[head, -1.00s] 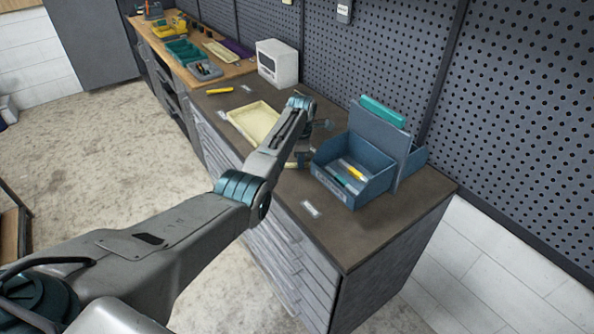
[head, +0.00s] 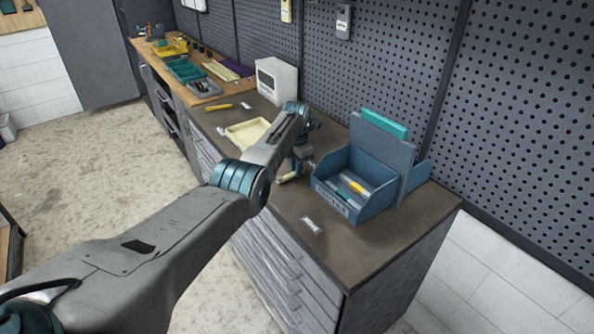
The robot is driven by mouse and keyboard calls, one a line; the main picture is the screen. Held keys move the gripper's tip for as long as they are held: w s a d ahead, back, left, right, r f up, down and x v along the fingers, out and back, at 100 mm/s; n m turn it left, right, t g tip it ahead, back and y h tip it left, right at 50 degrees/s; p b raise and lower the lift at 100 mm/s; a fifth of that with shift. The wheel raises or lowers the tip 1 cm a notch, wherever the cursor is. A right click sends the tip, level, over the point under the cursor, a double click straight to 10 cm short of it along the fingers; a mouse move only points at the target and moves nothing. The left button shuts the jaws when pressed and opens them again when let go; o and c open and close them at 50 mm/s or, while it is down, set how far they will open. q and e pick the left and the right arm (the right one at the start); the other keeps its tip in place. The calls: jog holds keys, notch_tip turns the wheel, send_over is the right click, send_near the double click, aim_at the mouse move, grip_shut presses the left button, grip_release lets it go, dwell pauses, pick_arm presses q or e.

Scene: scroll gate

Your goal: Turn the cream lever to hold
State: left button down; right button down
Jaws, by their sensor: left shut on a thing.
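My left arm reaches in over the dark-topped cabinet. Its gripper (head: 290,175) points down beside the left end of a blue bin, partly hidden behind my own arm. It is shut on a small cream piece (head: 285,179) low at its tips, just above or on the worktop. The piece is too small and covered to tell whether it is the cream lever. No lever or hold mark can be made out clearly elsewhere. My right gripper is not in view.
The blue bin (head: 334,201) holds several pens, with a teal-topped panel (head: 384,124) behind it. A cream tray (head: 237,140), a yellow tool (head: 218,107) and a white box (head: 285,81) stand farther back. A small label (head: 311,225) lies on clear worktop (head: 350,250) near the front.

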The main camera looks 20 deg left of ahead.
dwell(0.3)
pick_arm(q)
jog(key=c, duration=1.4)
grip_release()
jog(key=shift+r, duration=0.1)
jog(key=shift+r, duration=0.35)
notch_tip(320, 180, up, 10)
jog(key=b, duration=0.1)
jog(key=shift+b, duration=0.4)
